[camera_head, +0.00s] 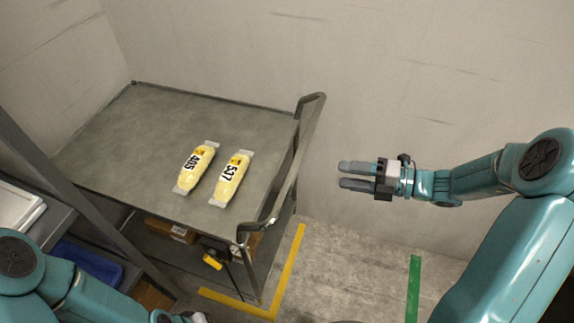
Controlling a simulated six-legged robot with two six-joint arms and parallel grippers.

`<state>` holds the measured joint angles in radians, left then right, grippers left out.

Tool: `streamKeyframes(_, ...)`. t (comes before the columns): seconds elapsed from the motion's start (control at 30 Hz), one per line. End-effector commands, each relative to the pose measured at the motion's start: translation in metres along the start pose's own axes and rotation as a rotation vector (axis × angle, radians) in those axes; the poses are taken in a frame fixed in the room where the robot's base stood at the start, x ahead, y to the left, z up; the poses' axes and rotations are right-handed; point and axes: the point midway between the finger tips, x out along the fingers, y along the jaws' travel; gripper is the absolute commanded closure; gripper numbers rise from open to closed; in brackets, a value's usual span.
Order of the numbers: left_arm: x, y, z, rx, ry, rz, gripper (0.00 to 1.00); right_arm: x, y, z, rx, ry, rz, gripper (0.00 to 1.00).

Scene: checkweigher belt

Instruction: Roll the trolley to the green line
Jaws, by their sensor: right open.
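The grey trolley (130,140) stands in the left half of the head view, against the wall. Its push handle (292,180) is on its right end. Two yellow packs lie on its top, one marked 405 (196,167) and one marked 537 (231,178). The green line (414,285) is on the floor to the right, partly hidden by my right arm. My right gripper (342,175) is open and empty, to the right of the handle and apart from it. My left arm shows at the bottom left; its gripper is at the bottom edge, mostly cut off.
A yellow corner line (290,268) marks the floor at the trolley's right end. A shelf rack with a blue tray (88,264) stands at the left. Boxes (170,229) sit on the trolley's lower shelf. The floor between the yellow and green lines is clear.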

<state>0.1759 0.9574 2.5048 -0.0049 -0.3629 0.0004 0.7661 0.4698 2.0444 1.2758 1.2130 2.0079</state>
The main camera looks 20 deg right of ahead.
Motion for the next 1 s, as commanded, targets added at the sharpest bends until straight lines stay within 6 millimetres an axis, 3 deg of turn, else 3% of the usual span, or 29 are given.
streamKeyframes(0.6,-0.008,0.003,0.000,0.000,0.000,0.000,1.00,0.132,-0.001,-0.004,-0.001,0.010,-0.003,0.48)
streamKeyframes(0.8,-0.010,0.004,0.000,0.000,0.000,0.000,1.00,0.155,-0.002,-0.003,-0.001,0.008,-0.003,0.48)
streamKeyframes(1.0,-0.010,0.004,0.000,0.000,0.000,0.000,1.00,0.160,-0.002,-0.003,-0.002,0.006,-0.004,0.48)
